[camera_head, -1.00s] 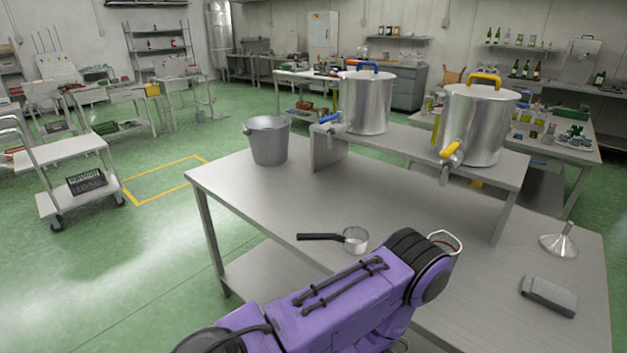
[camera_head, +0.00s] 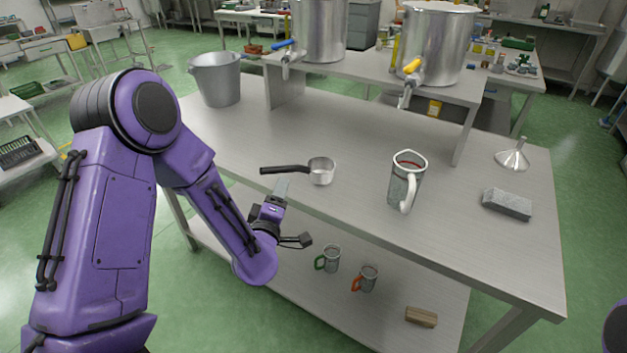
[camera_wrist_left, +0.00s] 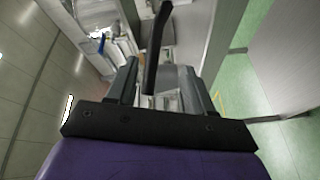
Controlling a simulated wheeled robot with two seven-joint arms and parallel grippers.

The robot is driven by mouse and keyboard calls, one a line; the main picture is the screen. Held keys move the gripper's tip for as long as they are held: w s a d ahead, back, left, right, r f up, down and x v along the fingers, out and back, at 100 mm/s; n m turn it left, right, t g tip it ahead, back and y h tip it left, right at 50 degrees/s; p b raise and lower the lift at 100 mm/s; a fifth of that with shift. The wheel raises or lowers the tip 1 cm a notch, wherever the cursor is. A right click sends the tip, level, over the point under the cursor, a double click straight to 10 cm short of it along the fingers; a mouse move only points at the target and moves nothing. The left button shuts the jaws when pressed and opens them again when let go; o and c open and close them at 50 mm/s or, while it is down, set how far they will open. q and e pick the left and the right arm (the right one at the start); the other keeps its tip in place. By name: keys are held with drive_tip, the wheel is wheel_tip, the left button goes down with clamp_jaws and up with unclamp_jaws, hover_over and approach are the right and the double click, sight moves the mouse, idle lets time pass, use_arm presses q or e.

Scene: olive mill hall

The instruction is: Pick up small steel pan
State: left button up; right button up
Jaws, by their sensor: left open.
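The small steel pan (camera_head: 321,172) sits upright on the steel table near its front edge, with its black handle (camera_head: 285,169) pointing left. My left gripper (camera_head: 293,214) is open and empty, just in front of the pan's handle in the head view. In the left wrist view the dark handle (camera_wrist_left: 158,35) runs down between the two spread fingers of my left gripper (camera_wrist_left: 160,70). I cannot tell whether the fingers touch it. My right gripper is out of view.
A grey jug (camera_head: 401,182) stands right of the pan. Behind are a bucket (camera_head: 216,82) and a raised shelf (camera_head: 375,74) with steel tanks. A grey block (camera_head: 507,204) and a funnel (camera_head: 512,158) lie right. Mugs (camera_head: 331,259) stand on the lower shelf.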

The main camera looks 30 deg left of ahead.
sight(290, 168)
use_arm(q)
drive_tip(key=p+x, duration=0.1)
drive_tip(key=x, duration=0.2)
drive_tip(key=p+x, duration=0.1)
drive_tip(key=x, duration=0.2)
drive_tip(key=r+p+x, duration=0.1)
drive_tip(key=x, duration=0.2)
drive_tip(key=shift+w+d, duration=0.25)
drive_tip(key=shift+w, duration=0.05)
drive_tip(key=shift+w+a+f, duration=0.1)
drive_tip(key=shift+w+f, duration=0.1)
drive_tip(key=shift+w, duration=0.05)
drive_tip(key=shift+r, duration=0.1)
clamp_jaws()
